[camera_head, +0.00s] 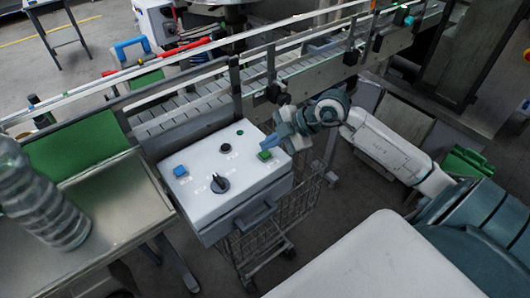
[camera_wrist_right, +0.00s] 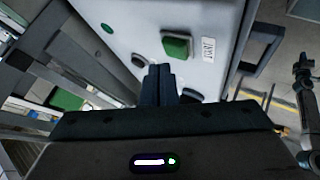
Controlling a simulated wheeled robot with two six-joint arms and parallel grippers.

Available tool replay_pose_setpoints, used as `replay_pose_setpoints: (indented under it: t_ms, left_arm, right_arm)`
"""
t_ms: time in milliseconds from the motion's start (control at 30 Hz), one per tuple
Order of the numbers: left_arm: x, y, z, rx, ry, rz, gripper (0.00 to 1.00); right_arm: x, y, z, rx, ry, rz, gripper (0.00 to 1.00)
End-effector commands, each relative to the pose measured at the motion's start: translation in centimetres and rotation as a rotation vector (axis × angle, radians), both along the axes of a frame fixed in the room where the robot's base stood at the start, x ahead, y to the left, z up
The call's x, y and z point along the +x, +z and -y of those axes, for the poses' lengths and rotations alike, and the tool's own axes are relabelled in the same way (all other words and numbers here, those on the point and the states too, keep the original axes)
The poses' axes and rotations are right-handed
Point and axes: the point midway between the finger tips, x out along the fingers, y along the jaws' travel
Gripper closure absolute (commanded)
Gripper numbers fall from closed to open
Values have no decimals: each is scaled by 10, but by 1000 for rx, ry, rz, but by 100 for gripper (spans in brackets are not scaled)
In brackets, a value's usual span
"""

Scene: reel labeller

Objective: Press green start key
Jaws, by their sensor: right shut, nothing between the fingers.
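The green start key (camera_head: 264,155) is a square green button on the top face of a white control box (camera_head: 235,205). In the right wrist view the green key (camera_wrist_right: 176,45) sits in a dark frame beside a printed label (camera_wrist_right: 209,48). My right gripper (camera_head: 268,142) is shut and empty, above the box close to the key. In the wrist view its closed fingertips (camera_wrist_right: 158,68) appear just below and left of the key; I cannot tell whether they touch anything. My left gripper is not in view.
The box also carries a blue button (camera_head: 180,170), a black rotary knob (camera_head: 220,184) and a small dark round button (camera_head: 226,147). A conveyor (camera_head: 190,105) runs behind it.

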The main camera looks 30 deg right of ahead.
Motion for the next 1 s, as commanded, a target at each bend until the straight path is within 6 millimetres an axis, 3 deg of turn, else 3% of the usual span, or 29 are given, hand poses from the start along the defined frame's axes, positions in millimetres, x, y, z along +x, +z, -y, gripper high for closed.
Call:
replay_pose_setpoints:
  t_ms: [1000]
  left_arm:
    - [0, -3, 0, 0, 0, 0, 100]
  right_arm:
    - [0, -9, 0, 0, 0, 0, 100]
